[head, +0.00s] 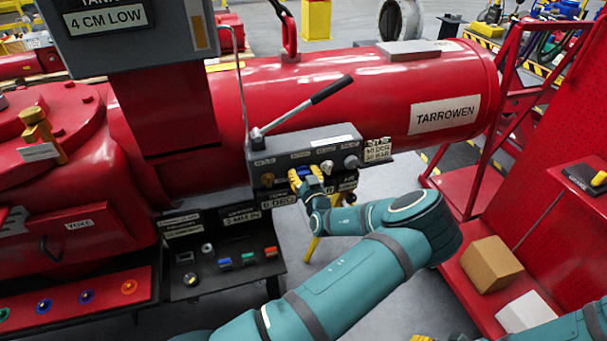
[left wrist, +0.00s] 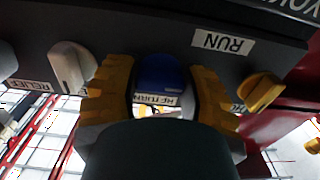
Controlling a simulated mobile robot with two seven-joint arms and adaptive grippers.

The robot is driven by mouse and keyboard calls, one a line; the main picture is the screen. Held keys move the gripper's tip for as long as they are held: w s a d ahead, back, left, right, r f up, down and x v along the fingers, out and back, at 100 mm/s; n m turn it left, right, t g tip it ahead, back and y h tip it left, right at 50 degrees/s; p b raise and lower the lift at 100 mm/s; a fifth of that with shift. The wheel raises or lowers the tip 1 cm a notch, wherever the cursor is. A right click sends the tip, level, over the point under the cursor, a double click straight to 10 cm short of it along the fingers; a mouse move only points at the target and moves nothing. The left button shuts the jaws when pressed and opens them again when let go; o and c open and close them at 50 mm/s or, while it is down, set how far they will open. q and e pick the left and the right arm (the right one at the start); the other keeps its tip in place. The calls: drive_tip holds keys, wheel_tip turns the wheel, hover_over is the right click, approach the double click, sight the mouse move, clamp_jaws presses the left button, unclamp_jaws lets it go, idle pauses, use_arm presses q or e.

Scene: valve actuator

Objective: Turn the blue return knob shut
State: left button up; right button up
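The blue return knob (left wrist: 160,74) sits on the dark face of the grey control box (head: 300,148), above a RETURN label (left wrist: 157,100). My left gripper (left wrist: 160,85) has one yellow finger on each side of the knob, and its pads look pressed against the knob's sides. In the head view the left gripper (head: 306,178) is at the box front, with the blue knob (head: 304,171) partly hidden by the fingers. A yellow piece, apparently my right gripper (head: 421,338), just shows at the bottom edge; its fingers cannot be made out.
A yellow knob (left wrist: 260,92) and a grey knob (left wrist: 72,66) flank the blue one closely. A long lever (head: 305,104) rises from the box top. A red cylinder (head: 370,88) is behind. A red stand with a cardboard box (head: 490,264) is at right.

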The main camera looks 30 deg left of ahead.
drive_tip(key=shift+f, duration=0.15)
use_arm(q)
drive_tip(key=m+b, duration=0.2)
drive_tip(key=m, duration=0.1)
drive_tip(key=shift+m, duration=0.3)
drive_tip(key=m+b, duration=0.2)
drive_tip(key=m, duration=0.1)
drive_tip(key=shift+m, duration=0.3)
drive_tip(key=m+b, duration=0.1)
drive_tip(key=m, duration=0.4)
drive_tip(key=m+b, duration=0.1)
drive_tip(key=m, duration=0.4)
drive_tip(key=shift+r, duration=0.1)
use_arm(e)
wheel_tip(320, 180, down, 6)
drive_tip(key=s, duration=0.2)
drive_tip(key=shift+a+g, duration=0.15)
drive_tip(key=shift+g, duration=0.15)
use_arm(q)
drive_tip(key=shift+m+b, duration=0.3)
use_arm(e)
drive_tip(key=shift+s+f, duration=0.1)
use_arm(q)
drive_tip(key=o, duration=1.2)
